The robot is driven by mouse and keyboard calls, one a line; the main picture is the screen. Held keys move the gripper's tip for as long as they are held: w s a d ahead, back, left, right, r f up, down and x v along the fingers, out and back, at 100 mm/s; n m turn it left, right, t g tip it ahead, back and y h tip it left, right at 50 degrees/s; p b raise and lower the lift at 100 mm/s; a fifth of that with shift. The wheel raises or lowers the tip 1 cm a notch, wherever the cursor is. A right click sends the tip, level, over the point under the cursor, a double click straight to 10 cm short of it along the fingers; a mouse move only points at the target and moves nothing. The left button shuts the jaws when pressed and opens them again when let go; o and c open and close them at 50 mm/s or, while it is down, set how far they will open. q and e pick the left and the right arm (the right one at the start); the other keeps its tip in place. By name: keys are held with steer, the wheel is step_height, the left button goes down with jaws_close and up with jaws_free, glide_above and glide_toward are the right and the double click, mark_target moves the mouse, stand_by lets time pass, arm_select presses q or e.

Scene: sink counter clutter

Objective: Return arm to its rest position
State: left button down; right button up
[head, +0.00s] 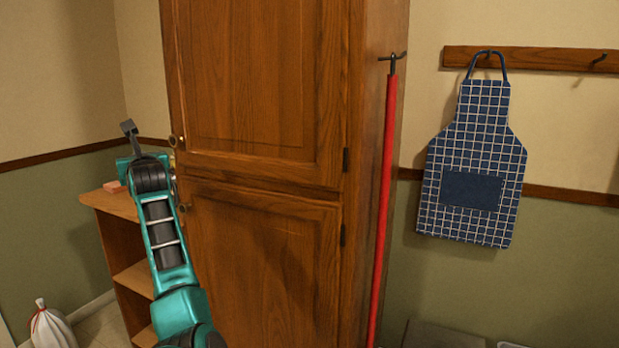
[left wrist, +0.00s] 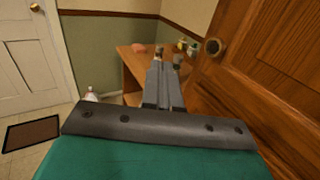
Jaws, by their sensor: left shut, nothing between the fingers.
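My left arm reaches up from the bottom of the head view, in front of the wooden cabinet (head: 265,250) and beside its left edge. My left gripper (head: 128,127) is at the arm's far end, above a small wooden shelf unit (head: 112,203). In the left wrist view the left gripper (left wrist: 166,72) has its two fingers together with nothing between them. The cabinet door (left wrist: 275,65) with a round knob (left wrist: 213,46) is close to the right of the fingers. My right gripper is in neither view.
A pinkish block (head: 115,187) lies on the shelf unit's top. Small bottles (left wrist: 187,46) stand there too. A white sack (head: 50,325) sits on the floor at left. A red pole (head: 384,200) and a checked apron (head: 472,165) hang at right. A doormat (left wrist: 31,133) lies by a white door (left wrist: 28,60).

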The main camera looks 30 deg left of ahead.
arm_select(q)
steer(key=shift+f, duration=0.1)
steer(key=w+d+f+m+t+h, duration=0.1)
steer(key=d+f+m+t+h, duration=0.65)
steer(key=d+m, duration=0.8)
steer(key=w+d+f+m+t+h, duration=0.25)
steer(key=d+f+m+t, duration=0.25)
steer(key=d+f+m, duration=1)
steer(key=s+d+f+m+g+h, duration=0.4)
steer(key=s+d+f+m+h, duration=0.4)
steer(key=m, duration=0.5)
steer(key=s+d+f+m+g, duration=0.6)
steer(key=s+d+f, duration=0.5)
steer(key=s+f, duration=0.3)
steer(key=shift+m, duration=0.75)
steer(key=shift+d, duration=0.1)
